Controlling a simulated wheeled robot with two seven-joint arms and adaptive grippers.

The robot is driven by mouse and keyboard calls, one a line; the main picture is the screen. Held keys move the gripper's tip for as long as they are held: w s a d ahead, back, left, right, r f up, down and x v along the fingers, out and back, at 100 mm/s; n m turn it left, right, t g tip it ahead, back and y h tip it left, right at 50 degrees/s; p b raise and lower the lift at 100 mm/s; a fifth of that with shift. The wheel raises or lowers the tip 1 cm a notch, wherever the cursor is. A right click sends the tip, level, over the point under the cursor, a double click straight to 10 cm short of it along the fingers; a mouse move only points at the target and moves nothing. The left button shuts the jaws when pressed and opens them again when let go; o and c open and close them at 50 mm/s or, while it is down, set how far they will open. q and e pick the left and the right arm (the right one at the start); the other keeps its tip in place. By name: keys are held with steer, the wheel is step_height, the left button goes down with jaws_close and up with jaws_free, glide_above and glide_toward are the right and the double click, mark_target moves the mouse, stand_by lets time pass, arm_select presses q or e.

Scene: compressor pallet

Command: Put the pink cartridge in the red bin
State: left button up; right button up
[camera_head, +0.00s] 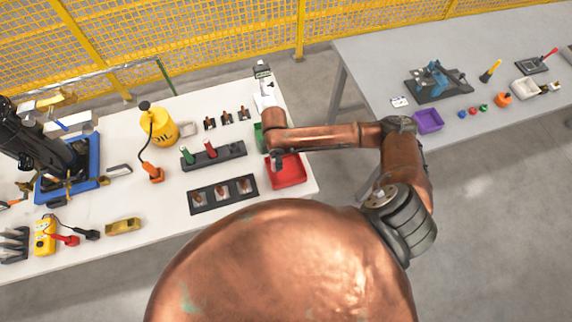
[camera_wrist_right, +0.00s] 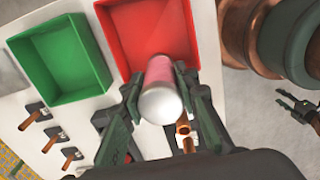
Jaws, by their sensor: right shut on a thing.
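The pink cartridge (camera_wrist_right: 162,90), with a pale silver rounded end, is between the two dark green fingers of my right gripper (camera_wrist_right: 163,100) in the right wrist view. The gripper is shut on it. Behind it is the open red bin (camera_wrist_right: 140,22), whose visible floor is empty. In the head view my right gripper (camera_head: 277,162) is at the upper left edge of the red bin (camera_head: 290,178); the cartridge is hidden there. A dark claw, apparently my left gripper (camera_wrist_right: 291,103), shows at the right edge of the wrist view with fingers apart.
A green bin (camera_wrist_right: 62,60) stands beside the red bin. A rack with green and red cylinders (camera_head: 213,158) and a black tray (camera_head: 222,196) lie to the left. The table's right edge is close to the red bin.

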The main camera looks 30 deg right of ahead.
steer(key=shift+s+d+f, duration=0.1)
steer(key=shift+d+f, duration=0.55)
steer(key=shift+f, duration=0.65)
steer(key=shift+d+f, duration=0.6)
steer(key=shift+f, duration=0.7)
steer(key=shift+s+d+f, duration=0.1)
steer(key=shift+d+f, duration=0.55)
steer(key=shift+f, duration=0.65)
steer(key=o, duration=1.2)
steer(key=shift+f, duration=0.15)
steer(key=shift+o, duration=0.2)
step_height(320, 180, up, 12)
steer(key=shift+r+p, duration=0.2)
steer(key=shift+p, duration=0.1)
